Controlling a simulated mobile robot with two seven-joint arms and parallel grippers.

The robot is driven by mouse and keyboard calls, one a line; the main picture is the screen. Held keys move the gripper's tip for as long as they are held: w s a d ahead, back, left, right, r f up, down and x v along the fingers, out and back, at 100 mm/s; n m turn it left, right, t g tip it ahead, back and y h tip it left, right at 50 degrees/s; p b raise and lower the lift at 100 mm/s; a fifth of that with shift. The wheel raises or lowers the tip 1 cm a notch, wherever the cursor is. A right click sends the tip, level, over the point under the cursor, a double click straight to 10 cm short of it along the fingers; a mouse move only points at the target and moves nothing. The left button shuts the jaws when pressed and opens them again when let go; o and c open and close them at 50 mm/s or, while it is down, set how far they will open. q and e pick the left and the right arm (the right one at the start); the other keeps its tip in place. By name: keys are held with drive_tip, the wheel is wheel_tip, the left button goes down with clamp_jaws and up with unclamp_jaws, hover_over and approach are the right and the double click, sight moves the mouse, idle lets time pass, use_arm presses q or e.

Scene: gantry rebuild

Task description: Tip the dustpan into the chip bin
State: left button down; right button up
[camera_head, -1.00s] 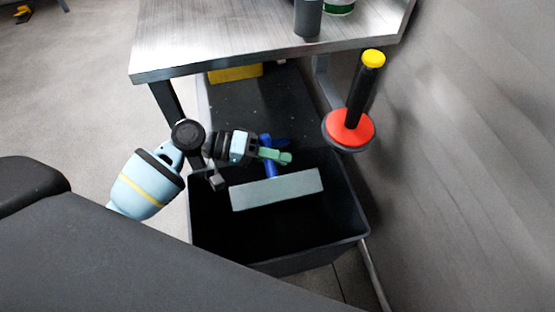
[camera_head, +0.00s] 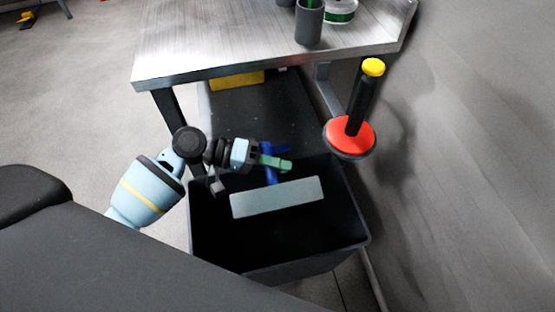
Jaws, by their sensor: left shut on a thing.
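The chip bin (camera_head: 300,271) is a black open-topped box on the floor below the table's front edge. The dustpan (camera_head: 277,197) has a pale grey-blue pan and a blue handle. Its pan is over the bin's opening, its broad face turned toward me, so it looks tilted. My left gripper (camera_head: 275,162) has green fingers and is shut on the dustpan's blue handle, near the bin's far rim. Whether anything lies in the pan or bin cannot be made out. My right gripper is not in view.
A metal table (camera_head: 230,55) stands behind the bin, with a grey cup (camera_head: 309,24) and a green-and-white roll (camera_head: 341,10) on it. A red disc with a black post and yellow top (camera_head: 349,134) is right of the bin, near the grey wall. A yellow object (camera_head: 237,80) is under the table.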

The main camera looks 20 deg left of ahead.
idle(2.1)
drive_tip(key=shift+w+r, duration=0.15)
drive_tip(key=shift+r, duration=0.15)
